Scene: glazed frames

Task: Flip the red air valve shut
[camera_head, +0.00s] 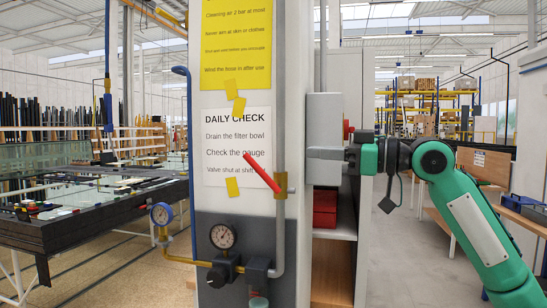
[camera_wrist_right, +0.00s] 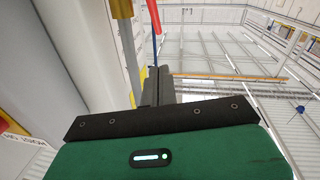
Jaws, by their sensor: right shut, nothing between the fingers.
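The red valve lever (camera_head: 262,173) slants up and left from a brass valve body (camera_head: 281,186) on the vertical grey pipe of the column. In the right wrist view a red bar, likely the lever (camera_wrist_right: 154,16), shows at the top beyond the fingertips, with the brass part (camera_wrist_right: 122,30) to its left. My right gripper (camera_head: 310,153) comes in from the right, shut and empty. Its fingertips are to the right of the pipe, a little above the valve body, apart from the lever in the picture. The closed fingers also show in the wrist view (camera_wrist_right: 158,78). My left gripper is out of view.
A round gauge (camera_head: 223,236) and a black knob sit below on the column. A blue-rimmed gauge (camera_head: 162,214) stands left. A dark glazing table (camera_head: 90,215) stands left.

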